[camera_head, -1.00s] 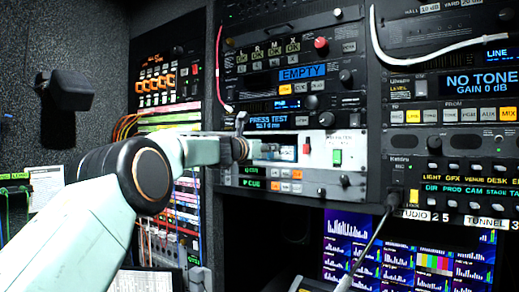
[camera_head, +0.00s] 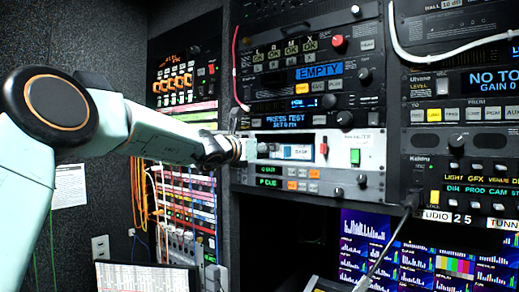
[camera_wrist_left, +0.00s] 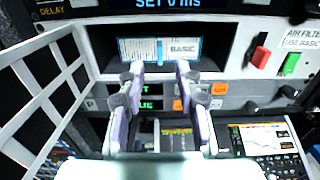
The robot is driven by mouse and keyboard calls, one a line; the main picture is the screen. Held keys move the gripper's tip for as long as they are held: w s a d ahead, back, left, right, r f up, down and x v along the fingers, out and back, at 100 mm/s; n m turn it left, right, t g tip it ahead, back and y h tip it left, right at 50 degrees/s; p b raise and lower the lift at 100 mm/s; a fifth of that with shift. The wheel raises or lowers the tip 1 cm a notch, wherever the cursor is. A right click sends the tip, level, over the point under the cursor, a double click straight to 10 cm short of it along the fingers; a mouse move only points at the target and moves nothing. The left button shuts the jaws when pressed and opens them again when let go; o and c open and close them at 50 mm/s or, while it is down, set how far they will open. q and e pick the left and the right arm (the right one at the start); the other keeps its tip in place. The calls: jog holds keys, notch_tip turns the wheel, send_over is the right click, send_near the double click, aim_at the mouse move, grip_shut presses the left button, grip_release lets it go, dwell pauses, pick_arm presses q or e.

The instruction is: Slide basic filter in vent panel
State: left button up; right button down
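The basic filter (camera_wrist_left: 181,48), a flat pale piece labelled BASIC, sits inside the slot of the white vent panel (camera_wrist_left: 215,42). In the head view, the filter (camera_head: 298,152) shows in the opening of the vent panel (camera_head: 341,139), left of a red switch and a green switch. My left gripper (camera_wrist_left: 159,68) is in front of the slot, with its two fingers apart and nothing visible between them. The fingertips are just below the filter's front edge in the wrist view; I cannot tell whether they touch it. My right gripper is not in view.
A white grille (camera_wrist_left: 38,92) stands open to the left of my gripper. The red switch (camera_wrist_left: 260,51) and green switch (camera_wrist_left: 291,62) stick out on the right. A rack unit with orange buttons (camera_head: 302,186) lies below, and cables (camera_head: 140,205) hang at left.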

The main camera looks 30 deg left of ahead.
pick_arm(q)
jog(key=s, duration=0.2)
jog(key=shift+s+a, duration=0.1)
jog(key=shift+s, duration=0.2)
jog(key=shift+w, duration=0.15)
